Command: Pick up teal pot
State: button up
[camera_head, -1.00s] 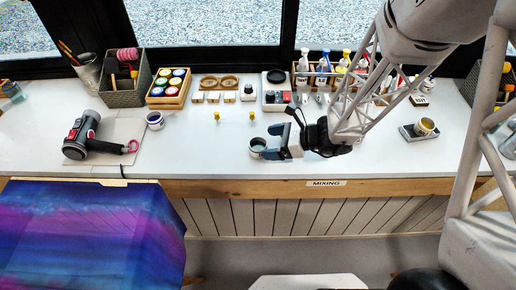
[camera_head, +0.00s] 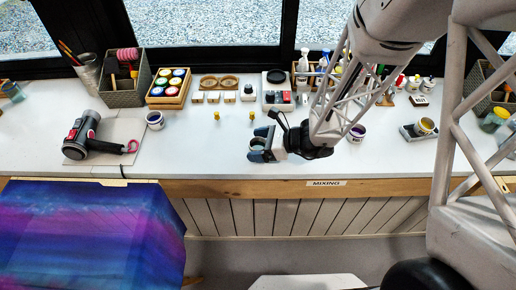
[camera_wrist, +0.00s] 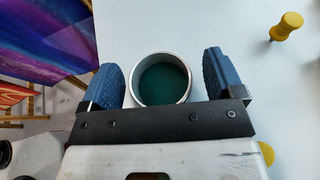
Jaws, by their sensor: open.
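The teal pot (camera_wrist: 160,80) is a small round pot with a pale rim and dark teal inside. In the wrist view it stands between the two blue fingers of my gripper (camera_wrist: 162,64), with a gap on each side. The fingers are open and not closed on it. In the head view my gripper (camera_head: 262,145) is low over the white table near its front edge, and it hides the pot there.
Yellow pegs (camera_head: 217,116) stand behind on the white table (camera_head: 190,150). A purple-filled pot (camera_head: 356,133) is right of my gripper, and a yellow pot (camera_head: 425,126) sits farther right. A hair dryer (camera_head: 90,138) lies at left. The table between dryer and gripper is clear.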

jog(key=c, duration=1)
jog(key=shift+r, duration=0.1)
jog(key=shift+r, duration=1.65)
jog(key=s+d, duration=0.1)
jog(key=s, duration=0.4)
jog(key=s+d+r, duration=0.1)
jog(key=s+d, duration=0.1)
jog(key=s, duration=0.3)
jog(key=s+d, duration=0.2)
jog(key=s, duration=0.3)
jog(key=shift+d+r, duration=0.2)
jog(key=shift+r, duration=0.05)
